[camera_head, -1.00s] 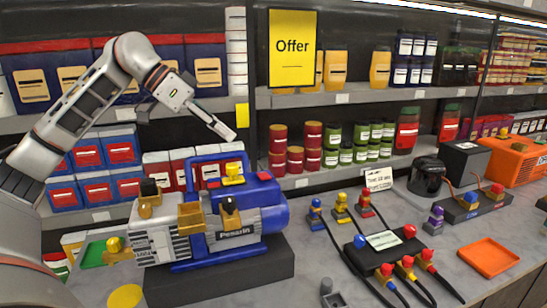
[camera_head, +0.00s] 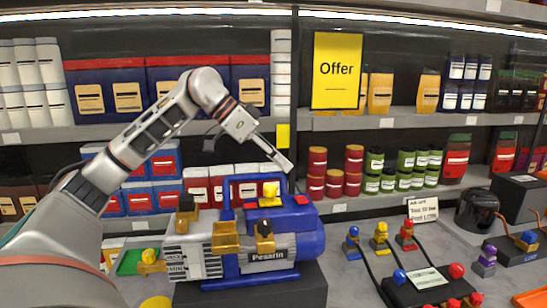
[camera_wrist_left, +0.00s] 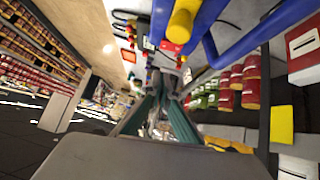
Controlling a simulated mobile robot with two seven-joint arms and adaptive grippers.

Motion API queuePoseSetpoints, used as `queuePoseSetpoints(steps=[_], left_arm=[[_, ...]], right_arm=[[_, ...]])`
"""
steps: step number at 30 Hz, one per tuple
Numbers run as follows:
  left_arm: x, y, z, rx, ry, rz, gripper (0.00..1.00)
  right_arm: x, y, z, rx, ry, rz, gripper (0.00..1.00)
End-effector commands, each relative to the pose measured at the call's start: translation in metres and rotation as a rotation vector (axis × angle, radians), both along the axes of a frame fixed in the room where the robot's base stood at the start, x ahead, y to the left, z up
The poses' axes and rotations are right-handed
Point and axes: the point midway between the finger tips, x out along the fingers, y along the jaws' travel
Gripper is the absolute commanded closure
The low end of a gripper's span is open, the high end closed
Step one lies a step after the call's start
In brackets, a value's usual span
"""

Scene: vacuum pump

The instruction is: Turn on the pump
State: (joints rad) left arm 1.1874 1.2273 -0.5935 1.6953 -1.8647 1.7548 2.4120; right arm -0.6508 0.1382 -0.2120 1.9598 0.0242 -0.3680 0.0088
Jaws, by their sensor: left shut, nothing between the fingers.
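The vacuum pump (camera_head: 235,285), blue and silver with a "Pesarin" label, stands on a dark block at the middle of the counter. On its top are a yellow knob (camera_head: 270,189) and, to the right, a small red part (camera_head: 301,199). My left gripper (camera_head: 288,165) is shut and empty, pointing down to the right above the pump's top, with a visible gap above the red part. In the left wrist view, the yellow knob (camera_wrist_left: 183,24) and red part (camera_wrist_left: 171,46) show beyond my fingers (camera_wrist_left: 160,112). My right gripper is not in view.
Shelves of canisters and boxes stand behind the counter, with a yellow Offer sign (camera_head: 337,70) on the upper shelf. Right of the pump are small colored valves (camera_head: 381,237), cables and an orange tray (camera_head: 530,299).

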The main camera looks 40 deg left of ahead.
Motion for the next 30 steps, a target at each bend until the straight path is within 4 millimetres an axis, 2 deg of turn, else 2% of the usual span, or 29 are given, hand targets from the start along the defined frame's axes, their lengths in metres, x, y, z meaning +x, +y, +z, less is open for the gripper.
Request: queuePoseSetpoints(steps=[7, 15, 30], left_arm=[[0.024, -0.027, -0.035, 0.000, 0.003, -0.002, 1.00], [0.021, -0.028, -0.068, 0.001, 0.003, 0.001, 1.00], [0.020, -0.029, -0.074, 0.001, 0.001, 0.001, 1.00]], right_arm=[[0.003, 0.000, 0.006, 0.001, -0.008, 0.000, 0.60], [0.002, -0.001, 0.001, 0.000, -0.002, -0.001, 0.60], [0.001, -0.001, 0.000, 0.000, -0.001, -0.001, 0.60]])
